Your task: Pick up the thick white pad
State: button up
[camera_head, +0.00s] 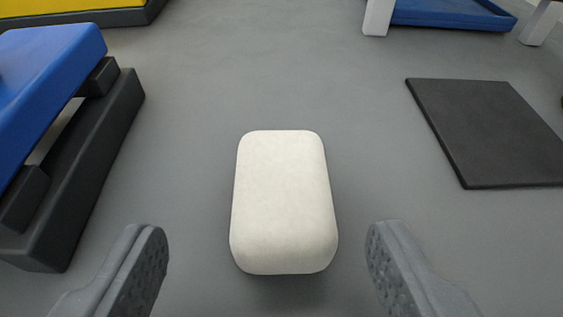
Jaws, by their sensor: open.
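The thick white pad (284,200) is a rounded block in the middle of the head camera view, on the grey floor, with its long side running away from me. My gripper (267,262) is open, with one grey textured finger at the lower left and the other at the lower right. The near end of the pad shows between the two fingers in the picture, with a gap on each side. Neither finger appears to touch it.
A blue-topped block on a black base (85,165) stands at the left. A flat black mat (490,130) lies at the right. A blue tray (450,14) with white posts is at the top right, and a yellow-and-black object (75,12) at the top left. Floor around the pad is clear.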

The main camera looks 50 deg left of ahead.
aim_at(289, 231)
jog(key=shift+w+b+x, duration=0.3)
jog(key=shift+b+x, duration=0.65)
jog(key=shift+x, duration=1.55)
jog(key=shift+d+r, duration=0.15)
jog(key=shift+d, duration=0.05)
jog(key=c, duration=1.1)
